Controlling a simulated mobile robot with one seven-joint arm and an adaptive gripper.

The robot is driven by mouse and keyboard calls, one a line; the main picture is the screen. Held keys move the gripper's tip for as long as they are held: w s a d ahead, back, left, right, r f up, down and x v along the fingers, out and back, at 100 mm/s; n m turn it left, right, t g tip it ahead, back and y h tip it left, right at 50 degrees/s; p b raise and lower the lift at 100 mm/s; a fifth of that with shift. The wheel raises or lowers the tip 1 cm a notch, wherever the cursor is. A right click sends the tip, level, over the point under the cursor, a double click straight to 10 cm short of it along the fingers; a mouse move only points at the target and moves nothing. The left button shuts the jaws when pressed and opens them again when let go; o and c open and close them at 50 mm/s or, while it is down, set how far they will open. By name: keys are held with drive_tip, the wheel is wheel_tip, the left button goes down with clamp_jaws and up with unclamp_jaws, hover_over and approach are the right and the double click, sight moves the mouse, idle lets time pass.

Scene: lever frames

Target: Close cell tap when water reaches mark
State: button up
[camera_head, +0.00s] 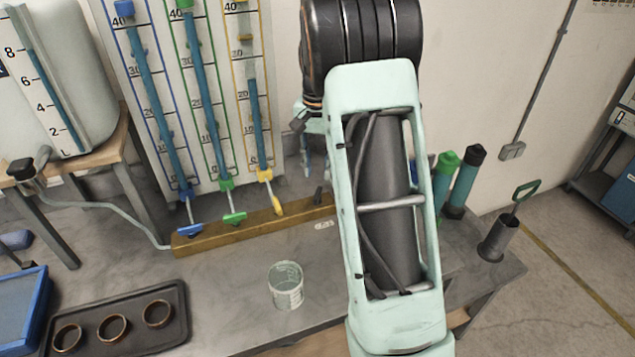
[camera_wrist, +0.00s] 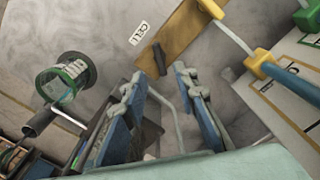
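The cell tap's black lever (camera_head: 318,196) stands at the right end of the wooden bar, near a small "CELL" label (camera_head: 323,225). In the wrist view the lever (camera_wrist: 160,58) and label (camera_wrist: 139,33) show just beyond my fingertips. My gripper (camera_wrist: 160,76) is open, its two blue fingers apart, with the lever just ahead of the gap; contact is not clear. In the head view my arm hides most of the gripper. A clear cylinder with a green rim (camera_wrist: 62,84) shows left in the wrist view; its water level and any mark are unreadable.
Blue, green and yellow taps (camera_head: 277,206) sit along the wooden bar (camera_head: 205,240) under three scaled tubes. A clear beaker (camera_head: 286,287) and a dark tray (camera_head: 165,325) with three rings are on the bench. A water tank (camera_head: 65,80) stands left. Capped bottles (camera_head: 466,175) are right.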

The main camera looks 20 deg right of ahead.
drive_tip(key=shift+r, duration=2.4)
idle(5.6)
